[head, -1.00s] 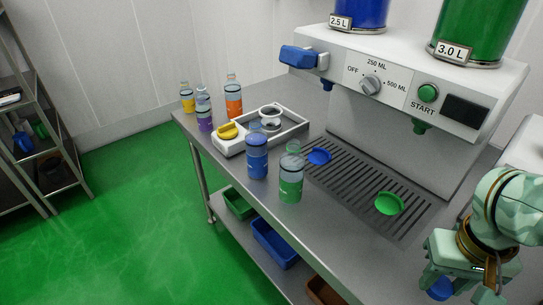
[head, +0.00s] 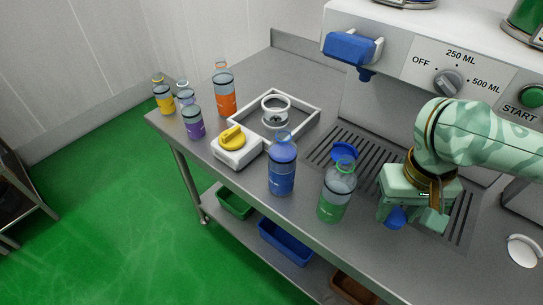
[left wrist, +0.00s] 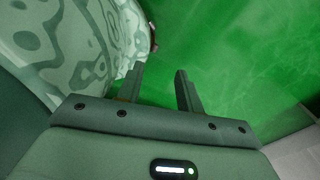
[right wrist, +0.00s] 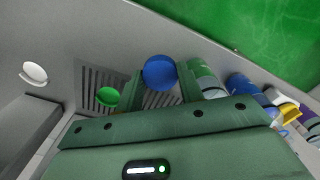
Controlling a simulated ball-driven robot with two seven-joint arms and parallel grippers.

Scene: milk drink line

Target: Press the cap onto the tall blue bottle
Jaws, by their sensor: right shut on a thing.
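The tall blue bottle (head: 282,172) stands upright near the front edge of the steel table, with no cap visible on its neck. It also shows in the right wrist view (right wrist: 243,87). My right gripper (head: 403,214) is shut on a round blue cap (head: 396,218), which shows between the fingers in the right wrist view (right wrist: 159,72). It holds the cap to the right of the green bottle (head: 336,192), apart from the blue bottle. My left gripper (left wrist: 160,92) is open and empty above the green floor, outside the head view.
The green bottle stands between my right gripper and the blue bottle. A blue piece (head: 344,151) and a green one (right wrist: 108,96) lie on the slotted grate. A white fixture (head: 238,152) with a yellow knob and several other bottles stand left. The filling machine (head: 400,62) rises behind.

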